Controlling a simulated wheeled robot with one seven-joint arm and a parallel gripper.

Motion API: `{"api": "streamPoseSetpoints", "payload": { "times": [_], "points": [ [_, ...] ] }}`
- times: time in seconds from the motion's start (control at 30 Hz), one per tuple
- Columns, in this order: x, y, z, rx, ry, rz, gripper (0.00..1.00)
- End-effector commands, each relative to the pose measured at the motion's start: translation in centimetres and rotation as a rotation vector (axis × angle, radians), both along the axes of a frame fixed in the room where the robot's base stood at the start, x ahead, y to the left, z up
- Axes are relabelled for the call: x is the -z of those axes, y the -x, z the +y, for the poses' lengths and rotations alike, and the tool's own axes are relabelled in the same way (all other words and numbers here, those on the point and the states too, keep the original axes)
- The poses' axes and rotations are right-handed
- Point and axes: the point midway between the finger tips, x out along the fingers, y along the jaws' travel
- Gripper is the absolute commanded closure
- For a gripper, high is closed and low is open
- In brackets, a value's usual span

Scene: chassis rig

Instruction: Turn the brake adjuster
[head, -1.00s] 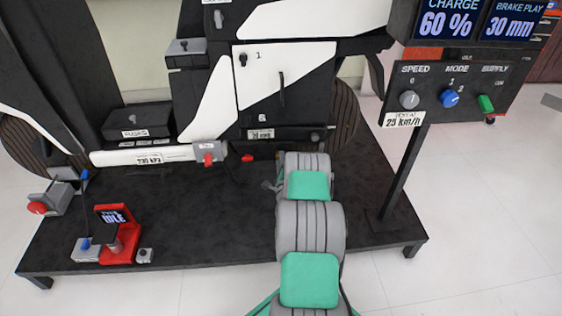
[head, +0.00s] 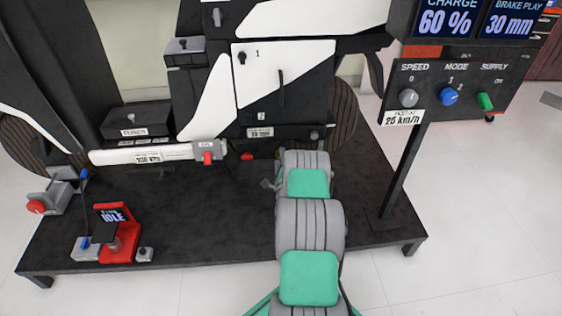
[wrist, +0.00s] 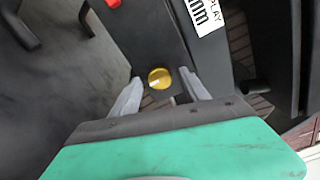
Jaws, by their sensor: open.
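The brake adjuster appears to be the round yellow knob (wrist: 159,79) with a pale mark on its face, in the wrist view. It sits on a dark panel beside a white label (wrist: 205,14) that reads "PLAY" and "mm". My gripper (wrist: 161,75) is open, with one pale finger to the left of the knob and one to the right. I cannot tell whether the fingers reach around it or stop short. In the head view my arm hides the knob and most of my gripper. A display (head: 516,22) there reads brake play 30 mm.
The dark vehicle body (head: 207,60) with white panels stands on a black platform (head: 200,225). A post-mounted control panel (head: 455,88) with speed, mode and supply knobs stands at right. A red device (head: 120,238) showing "IDLE" stands front left. The platform's front middle is clear.

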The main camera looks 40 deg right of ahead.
Motion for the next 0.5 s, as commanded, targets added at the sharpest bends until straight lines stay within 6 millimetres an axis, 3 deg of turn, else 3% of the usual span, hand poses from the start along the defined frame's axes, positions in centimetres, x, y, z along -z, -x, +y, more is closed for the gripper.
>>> {"api": "streamPoseSetpoints", "payload": {
  "times": [0.5],
  "points": [
    [0.0, 6.0, 3.8, 0.003, -0.001, 0.000, 0.47]
  ]
}}
